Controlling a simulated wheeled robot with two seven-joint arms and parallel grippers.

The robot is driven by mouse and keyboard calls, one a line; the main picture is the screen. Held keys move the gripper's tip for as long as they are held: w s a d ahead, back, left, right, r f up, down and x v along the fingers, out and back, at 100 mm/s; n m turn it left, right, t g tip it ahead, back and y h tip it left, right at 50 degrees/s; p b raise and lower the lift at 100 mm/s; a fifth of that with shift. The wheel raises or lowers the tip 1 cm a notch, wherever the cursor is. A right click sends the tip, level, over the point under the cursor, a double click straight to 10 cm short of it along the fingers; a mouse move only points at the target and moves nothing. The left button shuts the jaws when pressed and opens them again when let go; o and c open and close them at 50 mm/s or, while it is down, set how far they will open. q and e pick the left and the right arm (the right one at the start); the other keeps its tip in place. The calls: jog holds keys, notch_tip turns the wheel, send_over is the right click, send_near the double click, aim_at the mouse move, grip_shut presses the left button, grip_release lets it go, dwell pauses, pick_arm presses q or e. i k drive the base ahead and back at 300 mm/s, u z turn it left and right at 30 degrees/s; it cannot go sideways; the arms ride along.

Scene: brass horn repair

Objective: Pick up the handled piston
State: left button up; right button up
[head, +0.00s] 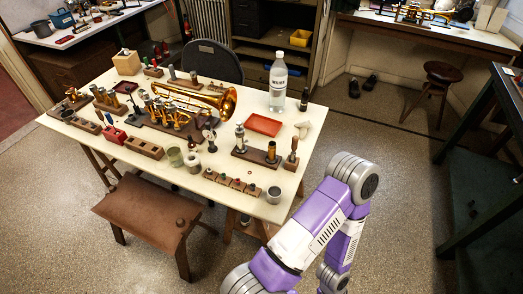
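Several upright parts stand on the pale workbench (95,135), and I cannot tell for sure which one is the handled piston. A dark wooden block (257,157) near the right end of the bench carries a pale, silvery upright piece (240,138) and a brass-coloured cylinder (271,152). Beside it at the right edge stands a slim piece with a brown wooden handle (293,149). The brass horn (215,98) lies mid-bench with its bell to the right. Neither gripper shows; only my purple and grey arm is seen, off the front right of the bench.
A clear water bottle (278,85) and a dark small bottle (304,99) stand at the back right. A red tray (263,125) lies before them. A row of small wooden blocks (238,184) and a grey cup (273,195) line the front edge. A brown leather stool (150,207) stands in front.

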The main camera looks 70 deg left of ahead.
aim_at(295, 139)
jog(key=u, duration=2.2)
